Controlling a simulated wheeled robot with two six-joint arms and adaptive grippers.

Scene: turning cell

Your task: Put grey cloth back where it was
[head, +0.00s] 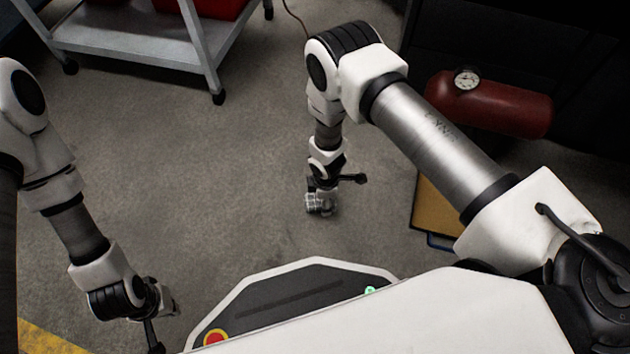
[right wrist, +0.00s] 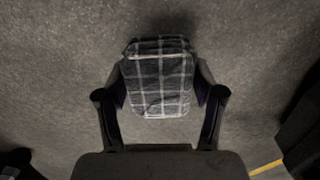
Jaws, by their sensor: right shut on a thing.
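The grey cloth (right wrist: 157,78) is a folded, dark grey pad with pale check lines. In the right wrist view it sits between the two fingers of my right gripper (right wrist: 160,90), which is shut on it from both sides. In the head view the right gripper (head: 320,196) points down over bare floor, and the cloth (head: 320,208) shows small at its tip. My left gripper (head: 166,300) hangs at the lower left, away from the cloth; its fingers are too small and hidden to read.
A grey cart (head: 135,42) with a red bin (head: 218,6) stands at the upper left. A red tank (head: 500,105) with a gauge lies at the right. A tan, blue-edged object (head: 432,215) is partly hidden under my right arm. The middle floor (head: 220,170) is clear.

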